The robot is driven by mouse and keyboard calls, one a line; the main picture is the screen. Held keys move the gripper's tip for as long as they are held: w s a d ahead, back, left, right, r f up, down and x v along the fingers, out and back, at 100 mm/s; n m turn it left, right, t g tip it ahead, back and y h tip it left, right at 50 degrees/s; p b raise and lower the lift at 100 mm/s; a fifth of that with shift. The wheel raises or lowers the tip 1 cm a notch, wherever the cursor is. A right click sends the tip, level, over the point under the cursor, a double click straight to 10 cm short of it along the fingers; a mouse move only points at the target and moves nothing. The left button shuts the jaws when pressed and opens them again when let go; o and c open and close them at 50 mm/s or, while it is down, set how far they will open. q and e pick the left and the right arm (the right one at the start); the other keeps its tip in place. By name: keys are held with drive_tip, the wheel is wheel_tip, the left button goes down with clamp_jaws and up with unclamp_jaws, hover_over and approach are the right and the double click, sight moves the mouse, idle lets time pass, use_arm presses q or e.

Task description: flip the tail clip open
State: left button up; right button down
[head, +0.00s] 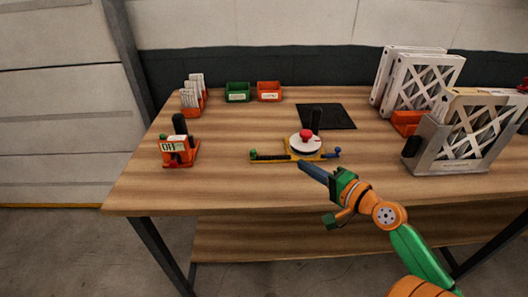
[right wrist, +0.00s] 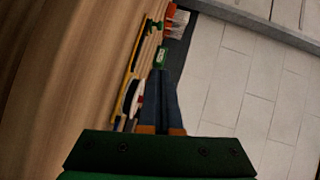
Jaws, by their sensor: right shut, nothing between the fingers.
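A yellow fixture (head: 272,157) sits in the middle of the table with a white round disc (head: 305,144) and a red knob (head: 306,134) on top. A dark bar with a green ball (head: 253,153) reaches out to its left, and a small blue-ended lever (head: 337,152) is at its right. I cannot tell which part is the tail clip. My right gripper (head: 302,165) is shut and empty, its tips just in front of the fixture and seemingly apart from it. In the right wrist view the shut fingers (right wrist: 163,78) lie right of the yellow fixture (right wrist: 132,95).
An orange device with a display (head: 175,150) stands at left. Green (head: 237,92) and orange (head: 268,91) bins and a black mat (head: 327,115) are behind. Boxed filters (head: 418,82) and a grey holder (head: 450,150) fill the right. The front left tabletop is clear.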

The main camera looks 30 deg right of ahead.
drive_tip(key=shift+w, duration=0.2)
drive_tip(key=p, duration=0.2)
approach(254, 151)
drive_tip(key=w+d, duration=0.3)
drive_tip(key=w, duration=0.1)
drive_tip(key=shift+w+d, duration=0.1)
drive_tip(key=shift+d, duration=0.3)
drive_tip(key=shift+w+a+f+p, duration=0.2)
drive_tip(key=shift+w+a, duration=0.2)
drive_tip(key=shift+a, duration=0.15)
drive_tip(key=shift+w+a+f+p, duration=0.15)
drive_tip(key=shift+w+a+p, duration=0.05)
drive_tip(key=shift+w+a, duration=0.25)
drive_tip(key=shift+w+a+f, duration=0.2)
drive_tip(key=shift+a, duration=0.25)
